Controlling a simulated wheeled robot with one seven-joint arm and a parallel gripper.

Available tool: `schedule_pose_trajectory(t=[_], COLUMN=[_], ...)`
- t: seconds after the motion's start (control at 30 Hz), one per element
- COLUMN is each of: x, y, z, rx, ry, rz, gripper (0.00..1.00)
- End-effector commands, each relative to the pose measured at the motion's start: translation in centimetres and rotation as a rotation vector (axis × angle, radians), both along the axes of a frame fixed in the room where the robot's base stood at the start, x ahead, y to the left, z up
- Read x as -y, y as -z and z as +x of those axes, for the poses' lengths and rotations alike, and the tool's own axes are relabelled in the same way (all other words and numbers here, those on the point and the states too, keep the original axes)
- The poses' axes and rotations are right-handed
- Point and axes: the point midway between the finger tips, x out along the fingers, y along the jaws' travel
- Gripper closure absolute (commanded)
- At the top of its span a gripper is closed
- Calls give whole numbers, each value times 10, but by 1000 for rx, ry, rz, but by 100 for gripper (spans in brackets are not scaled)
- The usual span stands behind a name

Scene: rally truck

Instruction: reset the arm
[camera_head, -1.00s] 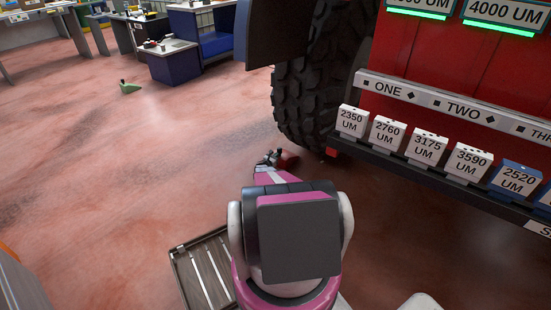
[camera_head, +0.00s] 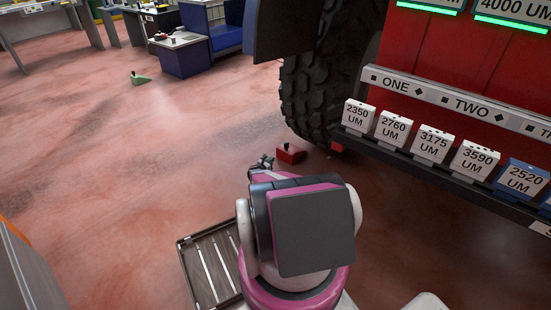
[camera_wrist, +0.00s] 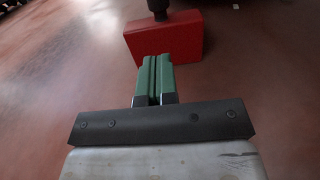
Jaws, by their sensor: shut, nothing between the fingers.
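My gripper (camera_wrist: 154,62) is in the wrist view with its two green fingers pressed together, nothing between them. In the head view my gripper (camera_head: 264,162) shows small beyond my arm, low over the floor, partly hidden by the arm. A red block (camera_wrist: 165,38) with a dark knob on top lies just beyond the fingertips in the wrist view. The same red block (camera_head: 290,154) rests on the floor in the head view, just right of my gripper. I cannot tell whether the fingers touch it.
The truck's tyre (camera_head: 315,95) and its shelf of labelled boxes (camera_head: 433,141) stand to the right. A metal grated tray (camera_head: 206,265) is beside my base. A green object (camera_head: 140,78) lies on the floor, far left. The floor at left is mostly clear.

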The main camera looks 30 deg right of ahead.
Motion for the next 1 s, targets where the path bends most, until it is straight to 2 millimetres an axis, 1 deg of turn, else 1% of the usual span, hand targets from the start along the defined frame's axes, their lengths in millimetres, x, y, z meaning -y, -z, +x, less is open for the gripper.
schedule_pose_trajectory(t=[0.1,0.3,0.37,0.43,0.47,0.57,0.6,0.67,0.7,0.77,0.8,0.87,0.9,0.97,1.0], x=[-7,-10,-12,-18,-21,-36,-45,-59,-69,-87,-99,-120,-134,-156,-171], y=[0,-1,-8,-23,-31,-69,-87,-113,-131,-157,-173,-199,-214,-237,-252], z=[-3,-4,-7,-13,-17,-35,-45,-60,-71,-88,-101,-120,-133,-153,-167], rx=[0,3,13,43,61,148,189,259,306,379,428,502,550,617,661], ry=[0,2,9,31,44,109,142,197,236,297,341,409,456,528,576], rz=[-1,1,11,38,56,139,181,250,298,373,427,508,562,645,700], gripper=[100,100,100,100,100,100,100,100,100,100,100,100,100,100,100])
